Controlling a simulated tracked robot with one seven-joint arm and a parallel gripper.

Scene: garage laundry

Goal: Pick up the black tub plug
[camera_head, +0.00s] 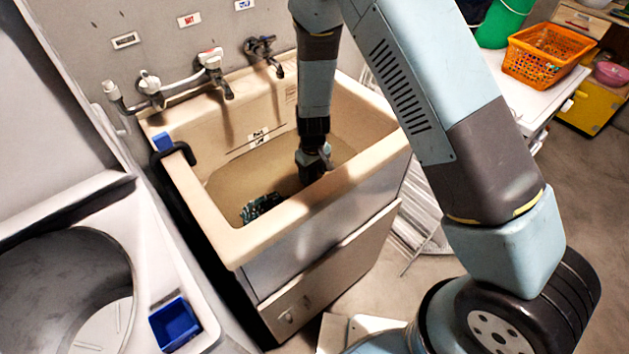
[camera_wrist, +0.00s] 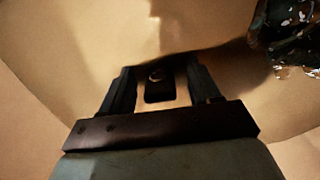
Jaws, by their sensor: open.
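The black tub plug (camera_wrist: 159,88) shows in the wrist view as a small dark piece with a light ring on it. It lies on the beige floor of the laundry tub and appears between the two fingers of my gripper (camera_wrist: 160,84), which is open. I cannot tell how far below the fingertips it is. In the head view my gripper (camera_head: 313,160) reaches down inside the tub (camera_head: 185,194). The plug cannot be made out there.
A dark green patterned bundle (camera_wrist: 297,35) lies in the tub to the right in the wrist view; it also shows in the head view (camera_head: 262,206). The tub walls stand around my gripper. Taps (camera_head: 215,72) line the back wall. A black hose end (camera_head: 174,152) hooks over the left rim.

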